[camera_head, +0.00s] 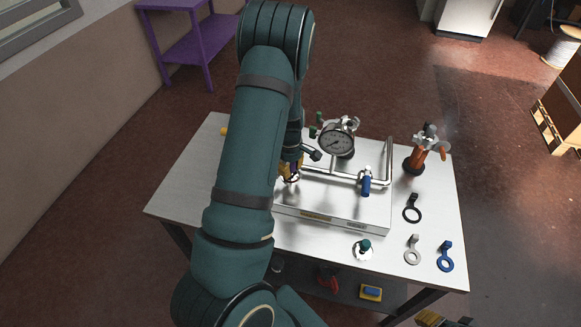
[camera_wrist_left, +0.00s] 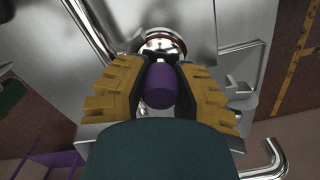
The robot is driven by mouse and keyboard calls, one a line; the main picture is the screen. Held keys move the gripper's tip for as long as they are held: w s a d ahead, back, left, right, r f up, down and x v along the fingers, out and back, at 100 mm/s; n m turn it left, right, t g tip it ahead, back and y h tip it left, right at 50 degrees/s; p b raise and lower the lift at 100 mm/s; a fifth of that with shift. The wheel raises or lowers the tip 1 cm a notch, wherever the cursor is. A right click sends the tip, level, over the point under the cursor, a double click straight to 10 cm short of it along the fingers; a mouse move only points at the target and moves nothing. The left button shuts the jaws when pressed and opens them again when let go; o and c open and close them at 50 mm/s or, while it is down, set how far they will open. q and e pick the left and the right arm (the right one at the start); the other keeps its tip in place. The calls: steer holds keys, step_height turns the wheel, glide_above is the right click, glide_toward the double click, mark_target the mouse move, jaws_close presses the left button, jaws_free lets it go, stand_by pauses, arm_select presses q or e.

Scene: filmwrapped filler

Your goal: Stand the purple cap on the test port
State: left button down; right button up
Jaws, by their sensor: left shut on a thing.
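The purple cap (camera_wrist_left: 160,86) is between the yellow-padded fingers of my left gripper (camera_wrist_left: 158,92), which is shut on it. A rounded chrome fitting (camera_wrist_left: 162,44), which looks like the test port, sits just beyond the cap in the wrist view. I cannot tell whether cap and fitting touch. In the head view, my left gripper (camera_head: 290,171) is low over the left part of the metal plate, partly hidden by my arm. Tan fingers at the bottom edge look like my right gripper (camera_head: 440,319), cut off by the frame; its opening is unclear.
The metal plate (camera_head: 335,222) carries chrome piping, a pressure gauge (camera_head: 337,140) and a blue-handled valve (camera_head: 366,183). On the table (camera_head: 180,190), an orange-and-black fixture (camera_head: 417,158), a green-topped piece (camera_head: 364,248) and black, grey and blue ring-ended pieces lie to the right.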

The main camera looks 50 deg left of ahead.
arm_select(q)
steer(key=shift+f, duration=0.2)
stand_by(0.5)
steer(key=c, duration=0.7)
jaws_free()
steer(key=shift+c, duration=0.2)
steer(key=shift+r, duration=0.1)
step_height(320, 180, up, 12)
steer(key=shift+a+f, duration=0.1)
